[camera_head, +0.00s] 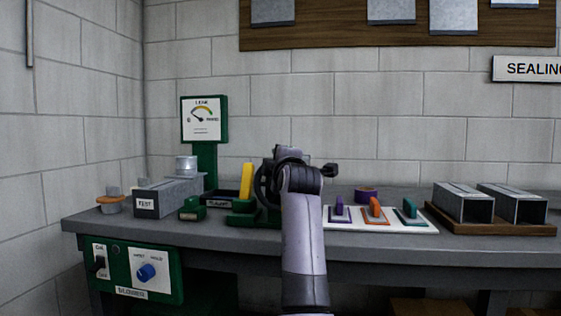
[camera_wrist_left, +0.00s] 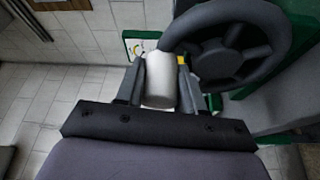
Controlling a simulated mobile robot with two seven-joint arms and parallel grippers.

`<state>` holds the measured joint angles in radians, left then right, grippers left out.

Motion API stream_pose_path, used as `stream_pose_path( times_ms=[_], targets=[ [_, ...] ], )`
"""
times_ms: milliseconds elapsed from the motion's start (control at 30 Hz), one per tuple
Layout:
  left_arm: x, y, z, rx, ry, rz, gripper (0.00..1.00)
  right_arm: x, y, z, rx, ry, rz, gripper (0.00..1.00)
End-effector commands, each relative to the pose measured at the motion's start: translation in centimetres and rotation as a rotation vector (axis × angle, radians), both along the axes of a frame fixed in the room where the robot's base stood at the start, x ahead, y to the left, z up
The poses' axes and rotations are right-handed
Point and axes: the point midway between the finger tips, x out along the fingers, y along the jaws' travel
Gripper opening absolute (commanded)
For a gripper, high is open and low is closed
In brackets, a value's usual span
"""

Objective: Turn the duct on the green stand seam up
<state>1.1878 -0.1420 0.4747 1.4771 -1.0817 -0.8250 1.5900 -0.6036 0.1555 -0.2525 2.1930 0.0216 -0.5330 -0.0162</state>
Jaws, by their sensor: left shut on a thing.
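My left gripper (camera_head: 288,155) is at the green stand (camera_head: 243,219) on the bench, its arm coming up from the bottom middle. In the left wrist view, its fingers (camera_wrist_left: 160,85) are shut on a pale cylindrical handle (camera_wrist_left: 160,78) beside a dark spoked handwheel (camera_wrist_left: 278,48). The handwheel also shows in the head view (camera_head: 261,186), partly behind my arm. The duct on the stand is mostly hidden there, so I cannot tell where its seam faces. A grey surface at the right of the wrist view may be part of it. My right gripper is not in view.
A grey TEST box (camera_head: 160,203) and a green leak gauge (camera_head: 204,122) stand left. A yellow upright piece (camera_head: 247,181) is beside the wheel. Right are a white board (camera_head: 345,226) with several coloured-handled tools and two ducts (camera_head: 464,204) on a wooden tray (camera_head: 490,229).

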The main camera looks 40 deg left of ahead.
Motion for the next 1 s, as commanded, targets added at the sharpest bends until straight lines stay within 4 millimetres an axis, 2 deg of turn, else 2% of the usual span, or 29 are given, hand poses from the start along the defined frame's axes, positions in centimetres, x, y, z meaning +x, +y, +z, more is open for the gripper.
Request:
stream_pose_path(
  times_ms=[400, 433, 467, 767, 1000],
  targets=[
    [-0.1, 0.2, 0.1, -0.004, -0.005, 0.004, 0.00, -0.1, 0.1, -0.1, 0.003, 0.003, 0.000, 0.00],
    [-0.1, 0.2, 0.1, -0.004, -0.005, 0.004, 0.44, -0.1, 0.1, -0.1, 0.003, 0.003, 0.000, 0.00],
    [-0.1, 0.2, 0.1, -0.004, -0.005, 0.004, 0.46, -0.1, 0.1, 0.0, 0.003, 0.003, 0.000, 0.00],
    [-0.1, 0.0, 0.1, -0.004, -0.005, 0.002, 0.46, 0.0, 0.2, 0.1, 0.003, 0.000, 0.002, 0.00],
    [-1.4, -1.8, -0.1, -0.004, -0.004, 0.001, 0.46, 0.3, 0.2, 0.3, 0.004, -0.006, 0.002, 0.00]
  ],
)
